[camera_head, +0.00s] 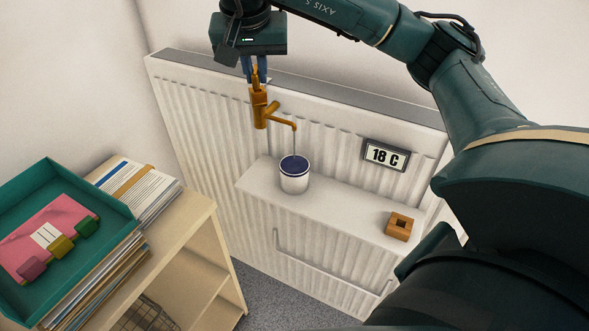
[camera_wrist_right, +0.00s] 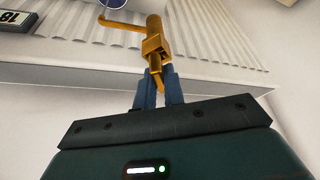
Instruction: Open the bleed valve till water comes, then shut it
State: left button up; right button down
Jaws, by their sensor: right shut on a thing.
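The brass bleed valve (camera_head: 259,112) stands on the front of the white radiator (camera_head: 190,105), its spout pointing right. A thin line of water runs from the spout tip down to the white cup (camera_head: 294,181) with a dark blue rim. The cup stands upright below the spout; its inside looks dark blue. My right gripper (camera_head: 256,76) is above the valve, its blue fingers shut on the valve's upright handle. The right wrist view shows the valve (camera_wrist_right: 153,42) and the handle between the fingers (camera_wrist_right: 159,88). My left gripper is not in view.
The cup shares a white shelf (camera_head: 345,212) with a wooden block with a square hole (camera_head: 399,226). A display (camera_head: 385,154) reads 18 C. At left, a wooden bookcase (camera_head: 190,225) bears papers and a green tray (camera_head: 45,185) with coloured blocks.

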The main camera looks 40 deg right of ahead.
jog(key=m+g+p, duration=0.1)
jog(key=m, duration=0.1)
jog(key=shift+r+m+h, duration=0.1)
jog(key=shift+m+h, duration=0.2)
jog(key=shift+m, duration=0.1)
jog(key=shift+m+p, duration=0.8)
jog(key=shift+p, duration=0.1)
jog(key=shift+g, duration=0.3)
jog(key=c, duration=1.4)
grip_release()
